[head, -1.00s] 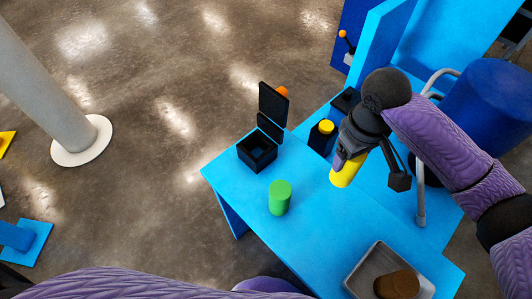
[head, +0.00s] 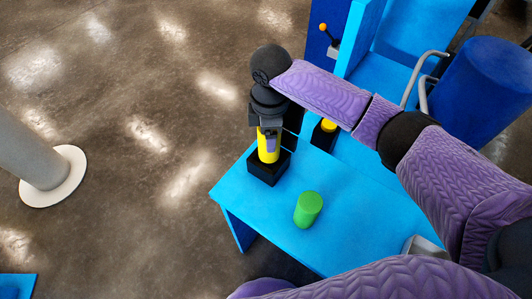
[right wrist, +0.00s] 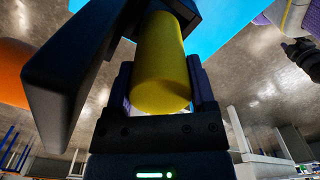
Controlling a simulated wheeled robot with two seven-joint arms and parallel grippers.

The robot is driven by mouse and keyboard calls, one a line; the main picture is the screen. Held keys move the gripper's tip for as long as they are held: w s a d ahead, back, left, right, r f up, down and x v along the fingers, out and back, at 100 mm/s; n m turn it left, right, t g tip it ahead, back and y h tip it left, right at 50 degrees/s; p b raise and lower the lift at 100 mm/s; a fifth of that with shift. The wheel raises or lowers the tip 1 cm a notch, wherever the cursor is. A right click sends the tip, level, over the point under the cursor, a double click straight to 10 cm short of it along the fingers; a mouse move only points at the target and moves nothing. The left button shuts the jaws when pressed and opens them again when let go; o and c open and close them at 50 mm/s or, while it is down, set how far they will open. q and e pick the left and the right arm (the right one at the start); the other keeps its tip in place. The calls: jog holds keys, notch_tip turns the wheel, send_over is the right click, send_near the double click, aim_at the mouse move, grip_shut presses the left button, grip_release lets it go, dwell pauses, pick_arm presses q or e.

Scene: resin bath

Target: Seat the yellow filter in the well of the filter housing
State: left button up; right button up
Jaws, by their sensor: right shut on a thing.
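The yellow filter (head: 268,157) is upright in my right gripper (head: 269,138), which is shut on it from above. The filter's lower end is at the open top of the black filter housing (head: 264,176). I cannot tell how far inside the well it is. The housing stands on the blue table, its raised lid mostly hidden behind my gripper. In the right wrist view the filter (right wrist: 160,65) shows between the fingers of my right gripper (right wrist: 163,88), with a black lid-like panel (right wrist: 75,65) close at the left. My left gripper is not in view.
A black block with a yellow top (head: 328,126) is behind and to the right. A grey tray (head: 422,245) is mostly hidden by my arm. A blue drum (head: 487,92) stands at right.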

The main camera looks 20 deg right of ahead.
aim_at(267, 158)
notch_tip(267, 158, down, 6)
jog(key=shift+b, duration=1.2)
jog(key=shift+f, duration=0.25)
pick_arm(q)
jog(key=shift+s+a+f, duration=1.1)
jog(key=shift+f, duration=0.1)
pick_arm(e)
jog(key=shift+r, duration=0.1)
jog(key=o, duration=1.3)
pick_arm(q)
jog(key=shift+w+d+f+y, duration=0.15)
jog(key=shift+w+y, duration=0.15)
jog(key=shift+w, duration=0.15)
